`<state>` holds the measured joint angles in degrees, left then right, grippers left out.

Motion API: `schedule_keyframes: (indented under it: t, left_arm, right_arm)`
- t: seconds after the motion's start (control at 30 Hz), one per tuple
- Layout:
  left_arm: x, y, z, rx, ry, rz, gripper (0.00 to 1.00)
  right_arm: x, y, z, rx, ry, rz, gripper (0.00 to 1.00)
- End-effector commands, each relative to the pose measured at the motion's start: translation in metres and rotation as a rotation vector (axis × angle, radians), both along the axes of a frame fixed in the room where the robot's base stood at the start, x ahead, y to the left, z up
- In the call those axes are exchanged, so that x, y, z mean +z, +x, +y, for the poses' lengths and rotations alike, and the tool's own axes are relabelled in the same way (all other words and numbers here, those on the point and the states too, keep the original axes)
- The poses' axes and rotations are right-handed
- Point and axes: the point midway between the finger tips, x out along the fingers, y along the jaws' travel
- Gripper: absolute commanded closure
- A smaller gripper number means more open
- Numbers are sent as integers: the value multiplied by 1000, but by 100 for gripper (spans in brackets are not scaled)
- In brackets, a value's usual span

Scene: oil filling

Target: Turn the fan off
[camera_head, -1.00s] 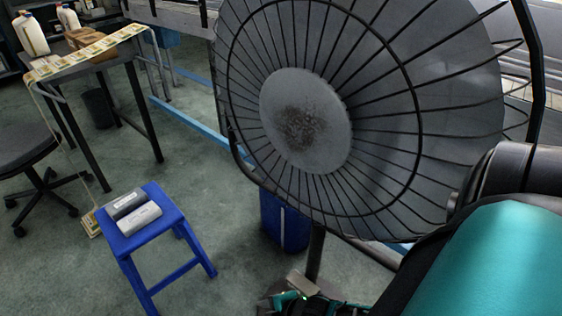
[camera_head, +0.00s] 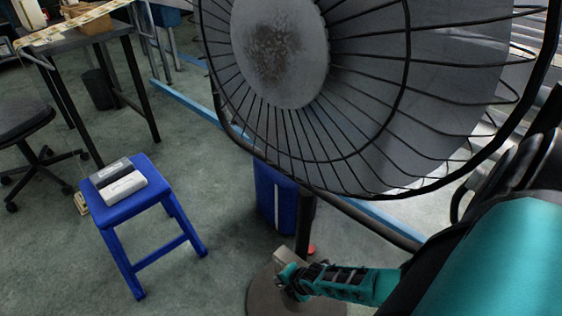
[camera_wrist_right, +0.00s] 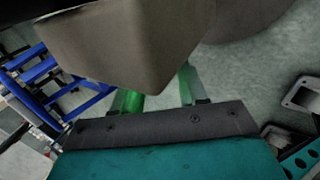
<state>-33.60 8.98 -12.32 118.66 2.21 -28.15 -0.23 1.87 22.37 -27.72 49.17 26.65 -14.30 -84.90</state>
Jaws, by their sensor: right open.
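The large fan (camera_head: 370,85) has a black wire cage and a grey hub and fills the upper middle of the head view. Its dark pole (camera_head: 306,212) goes down to a round base (camera_head: 262,292). A small grey box (camera_head: 285,256) is low by the pole, and a small red part (camera_head: 311,249) shows beside it. My right gripper (camera_head: 288,277) is at this box. In the right wrist view the box (camera_wrist_right: 125,45) looms large in front of my open right gripper (camera_wrist_right: 160,92), partly covering its green fingers. Contact cannot be told. My left gripper is not in view.
A blue stool (camera_head: 130,205) with two grey packs (camera_head: 119,180) stands left. A blue bin (camera_head: 275,197) is behind the pole. A table (camera_head: 85,45) and a black chair (camera_head: 28,120) are farther left. Green floor between stool and fan is clear.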

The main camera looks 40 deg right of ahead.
Motion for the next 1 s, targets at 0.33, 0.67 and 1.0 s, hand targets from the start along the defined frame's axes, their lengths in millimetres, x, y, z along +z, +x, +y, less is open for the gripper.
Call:
schedule_keyframes:
  t: [0.33, 0.67, 1.0]
  left_arm:
    - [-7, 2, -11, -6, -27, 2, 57]
    - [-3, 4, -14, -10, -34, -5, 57]
    - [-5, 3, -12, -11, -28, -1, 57]
  right_arm:
    - [-27, 15, 1, 1, 0, -1, 57]
    - [-26, 16, 1, 1, 0, -1, 59]
    - [-26, 15, 1, 0, 0, 0, 92]
